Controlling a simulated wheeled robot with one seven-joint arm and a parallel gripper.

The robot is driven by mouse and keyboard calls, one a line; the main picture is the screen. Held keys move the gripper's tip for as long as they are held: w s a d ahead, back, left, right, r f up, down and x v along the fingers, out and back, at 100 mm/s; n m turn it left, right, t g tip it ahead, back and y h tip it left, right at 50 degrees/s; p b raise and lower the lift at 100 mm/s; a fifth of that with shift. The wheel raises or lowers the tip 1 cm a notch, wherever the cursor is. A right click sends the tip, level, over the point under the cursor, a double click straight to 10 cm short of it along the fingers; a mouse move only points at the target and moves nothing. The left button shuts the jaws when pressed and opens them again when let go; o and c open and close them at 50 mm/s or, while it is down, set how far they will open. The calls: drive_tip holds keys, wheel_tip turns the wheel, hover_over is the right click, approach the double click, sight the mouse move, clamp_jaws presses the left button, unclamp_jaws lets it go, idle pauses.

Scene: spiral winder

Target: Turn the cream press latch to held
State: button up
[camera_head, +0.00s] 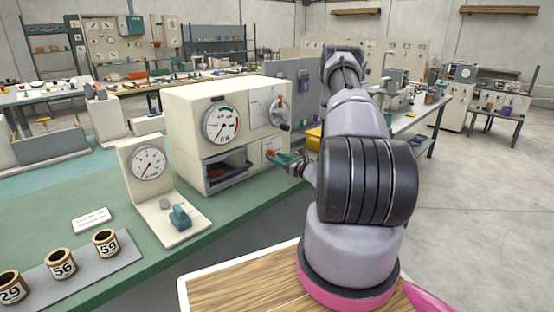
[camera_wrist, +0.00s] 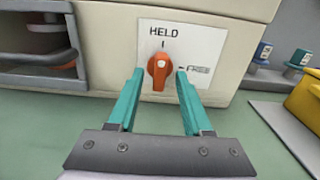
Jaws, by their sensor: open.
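The cream press (camera_head: 215,130) stands on the green bench in the head view. Its latch is an orange knob (camera_wrist: 158,72) on a white plate (camera_wrist: 205,45) low on the press front. The plate reads HELD above the knob and FREE to its right. The knob looks near upright, its pale mark near the top toward the HELD tick. My gripper (camera_wrist: 160,74) is open, with one teal finger on each side of the knob and small gaps showing. In the head view my gripper (camera_head: 279,158) reaches the plate from the right, and the knob is mostly hidden.
The press has an open bay (camera_wrist: 45,45) with a metal bar left of the latch. A yellow bin (camera_wrist: 304,100) and small blue-topped items stand to the right. A gauge stand (camera_head: 150,165) and several numbered cups (camera_head: 61,264) stand on the bench at left.

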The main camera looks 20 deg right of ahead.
drive_tip(key=v, duration=1)
drive_tip(key=shift+s, duration=0.1)
drive_tip(key=shift+d, duration=0.1)
drive_tip(key=shift+r, duration=0.1)
drive_tip(key=a+r+n+g+y, duration=0.5)
drive_tip(key=a+r+n+y, duration=0.25)
drive_tip(key=a+r, duration=0.5)
drive_tip(key=s+a+r+n+g, duration=0.7)
drive_tip(key=a+r+n+g, duration=0.15)
drive_tip(key=r, duration=0.35)
drive_tip(key=s+a+r+n+t+h, duration=0.1)
drive_tip(key=s+r+n+t+h, duration=0.2)
drive_tip(key=s+r+n+h, duration=0.8)
drive_tip(key=shift+s+a+r+n, duration=0.25)
drive_tip(key=shift+s+r, duration=2.1)
drive_tip(key=shift+s, duration=1.85)
